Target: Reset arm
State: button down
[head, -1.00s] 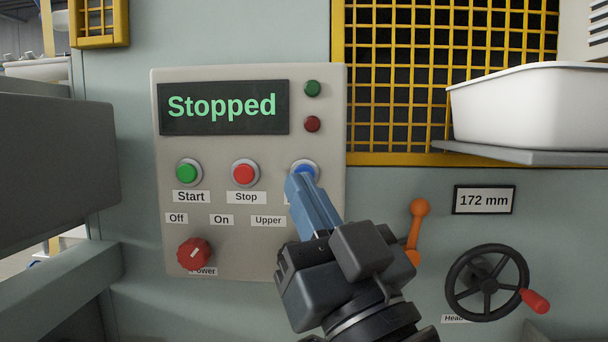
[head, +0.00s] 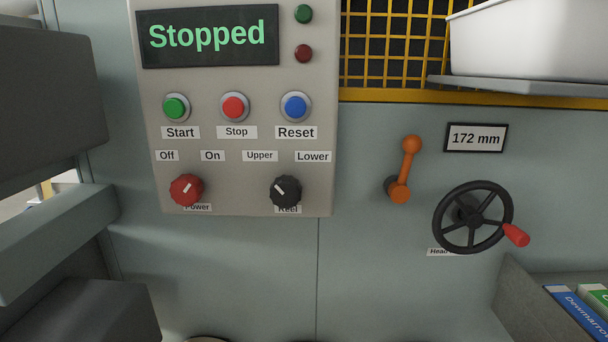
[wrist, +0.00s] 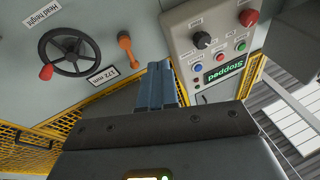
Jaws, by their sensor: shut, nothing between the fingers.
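My gripper (wrist: 161,88) shows only in the wrist view, its blue fingers shut together and empty. It is apart from the control panel (wrist: 190,25), which lies to its right in that view. My arm and gripper are out of the head view. In the head view the panel (head: 235,180) is fully clear, with a display (head: 207,36) reading "Stopped". The blue Reset button (head: 296,106) is uncovered, beside the red Stop button (head: 234,106) and green Start button (head: 175,107).
An orange lever (head: 406,168) and a black handwheel (head: 472,217) with a red knob stand right of the panel. A white tub (head: 530,40) sits on a shelf at upper right. A grey box-like part (head: 45,95) juts in at left. Yellow mesh (head: 395,50) is above.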

jog(key=s+d+f+g+h, duration=0.1)
jog(key=s+d+f+g, duration=0.1)
jog(key=s, duration=0.6)
jog(key=s+d+f+g+h, duration=0.2)
jog(key=s+d+f, duration=0.3)
jog(key=s, duration=0.4)
jog(key=s+d+f+g+h, duration=0.1)
jog(key=s+d+f, duration=0.3)
jog(key=s, duration=0.5)
jog(key=shift+f+m+g, duration=0.15)
jog(key=shift+m+g, duration=0.15)
jog(key=shift+g, duration=0.1)
